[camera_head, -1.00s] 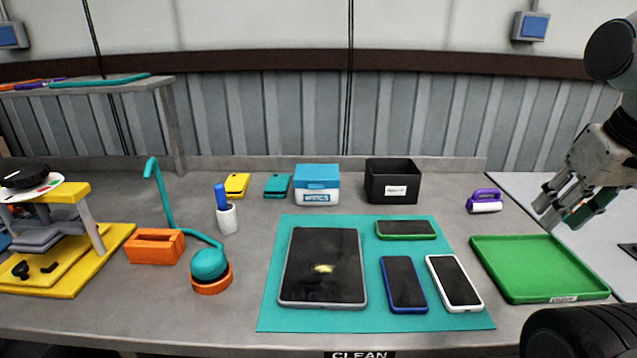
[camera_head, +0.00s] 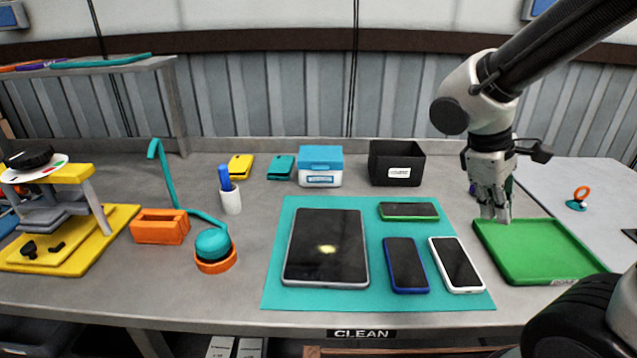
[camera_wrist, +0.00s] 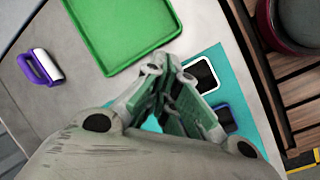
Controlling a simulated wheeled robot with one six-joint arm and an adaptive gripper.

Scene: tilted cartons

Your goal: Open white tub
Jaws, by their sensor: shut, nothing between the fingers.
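The white tub (camera_head: 320,180) stands upright at the back middle of the bench in the head view. Its blue lid (camera_head: 320,153) is on top and looks closed, and a label is on its front. The tub does not show in the wrist view. My gripper (camera_head: 496,218) points down, to the right of the tub and nearer the front, by the back left corner of the green tray. Its fingers also show in the wrist view (camera_wrist: 172,72), close together with nothing held.
A black bin (camera_head: 397,172) stands right of the tub, and teal (camera_head: 281,168) and yellow cases lie to its left. The teal mat (camera_head: 380,285) in front holds a tablet and phones. The green tray (camera_head: 540,280) and a purple-handled roller (camera_wrist: 48,65) are near my gripper.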

